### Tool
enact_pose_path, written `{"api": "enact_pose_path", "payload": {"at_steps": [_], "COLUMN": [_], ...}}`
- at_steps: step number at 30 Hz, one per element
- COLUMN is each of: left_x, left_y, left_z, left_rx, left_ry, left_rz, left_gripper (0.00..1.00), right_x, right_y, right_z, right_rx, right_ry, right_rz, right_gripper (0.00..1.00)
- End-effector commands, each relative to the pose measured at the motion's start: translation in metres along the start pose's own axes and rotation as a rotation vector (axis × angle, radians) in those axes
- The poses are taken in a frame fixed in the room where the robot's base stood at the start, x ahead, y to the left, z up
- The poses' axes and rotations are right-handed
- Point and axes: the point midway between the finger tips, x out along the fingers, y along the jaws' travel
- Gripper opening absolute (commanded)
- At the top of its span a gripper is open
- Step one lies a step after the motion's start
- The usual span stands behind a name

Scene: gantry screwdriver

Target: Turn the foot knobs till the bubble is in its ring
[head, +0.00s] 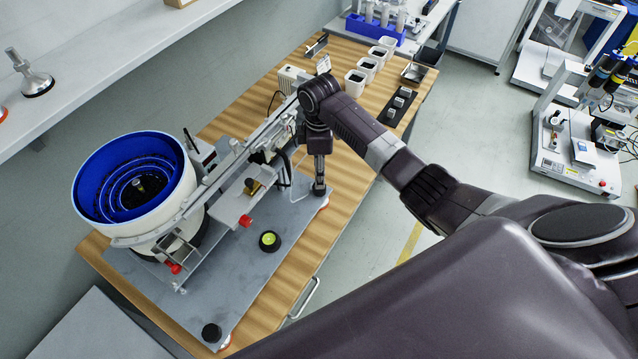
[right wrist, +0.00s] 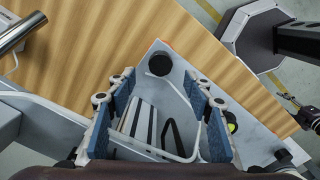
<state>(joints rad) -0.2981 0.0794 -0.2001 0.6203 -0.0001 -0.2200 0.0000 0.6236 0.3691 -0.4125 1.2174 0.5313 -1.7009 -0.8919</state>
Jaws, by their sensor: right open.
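A black round foot knob (head: 212,333) sits at the near corner of the grey base plate (head: 205,300). The round bubble level (head: 270,241), black with a yellow-green vial, stands on the plate. Its bubble is too small to place against the ring. My right gripper (head: 319,188) points down over the plate's far right corner. In the right wrist view, the open right gripper (right wrist: 160,88) has a black knob (right wrist: 158,63) ahead between its fingertips, with no visible contact. The level (right wrist: 231,124) there is partly hidden behind a finger. My left gripper is not in view.
A white bowl feeder (head: 160,220) with a blue inside stands on the plate's left, with a rail (head: 225,168) running beside my right gripper. White cups (head: 356,82) and a black strip (head: 398,108) stand farther back.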

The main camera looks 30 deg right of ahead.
Motion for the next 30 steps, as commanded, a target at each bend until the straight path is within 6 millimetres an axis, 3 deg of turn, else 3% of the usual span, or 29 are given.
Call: {"api": "enact_pose_path", "payload": {"at_steps": [12, 24, 30], "left_x": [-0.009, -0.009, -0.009], "left_y": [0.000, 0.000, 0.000], "left_z": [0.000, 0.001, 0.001], "left_rx": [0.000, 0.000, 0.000], "left_ry": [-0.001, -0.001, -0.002], "left_rz": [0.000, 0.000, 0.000], "left_gripper": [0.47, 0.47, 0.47], "right_x": [0.060, 0.068, 0.068], "right_y": [-0.002, -0.001, -0.001], "right_z": [0.000, 0.000, 0.000], "right_rx": [0.001, 0.000, 0.001], "right_ry": [-0.001, 0.000, 0.000], "right_rz": [-0.002, 0.000, 0.000], "right_gripper": [0.47, 0.47, 0.25]}}
